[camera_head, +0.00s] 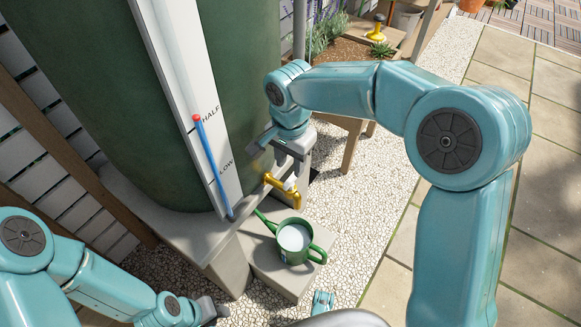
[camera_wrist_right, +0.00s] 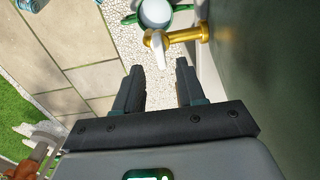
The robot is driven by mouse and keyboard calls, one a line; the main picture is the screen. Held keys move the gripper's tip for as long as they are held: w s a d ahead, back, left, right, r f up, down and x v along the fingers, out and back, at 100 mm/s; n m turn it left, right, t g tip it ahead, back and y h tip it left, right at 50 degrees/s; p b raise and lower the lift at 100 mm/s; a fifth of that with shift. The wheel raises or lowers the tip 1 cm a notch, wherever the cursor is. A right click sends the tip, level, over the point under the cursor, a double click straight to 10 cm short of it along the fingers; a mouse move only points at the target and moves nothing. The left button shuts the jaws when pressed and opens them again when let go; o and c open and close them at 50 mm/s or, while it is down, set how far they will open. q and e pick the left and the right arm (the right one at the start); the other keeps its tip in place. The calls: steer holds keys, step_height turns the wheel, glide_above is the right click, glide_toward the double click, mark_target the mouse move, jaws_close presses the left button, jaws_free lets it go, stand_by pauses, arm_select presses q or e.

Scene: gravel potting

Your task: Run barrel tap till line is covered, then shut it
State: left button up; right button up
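The brass tap (camera_head: 284,192) sticks out low on the green barrel (camera_head: 90,80); its pale lever (camera_wrist_right: 158,48) shows in the right wrist view. My right gripper (camera_head: 292,170) is just above the tap. In the right wrist view its two fingers are apart with nothing between them, and the lever lies just beyond their tips. The green watering can (camera_head: 316,240) stands upright below the tap, its opening showing a pale round surface; I cannot make out a line or a water stream. My left gripper (camera_head: 212,309) is low at the left, its fingers unclear.
A white gauge board (camera_head: 185,75) on the barrel reads HALF and LOW; its blue tube (camera_head: 211,160) has a red top near HALF. The can stands on a grey block (camera_head: 262,262). White gravel (camera_head: 355,215) surrounds it. A wooden planter (camera_head: 350,50) stands behind.

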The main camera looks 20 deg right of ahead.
mark_target(290, 178)
step_height(290, 178, up, 11)
steer(key=p, duration=0.3)
stand_by(0.7)
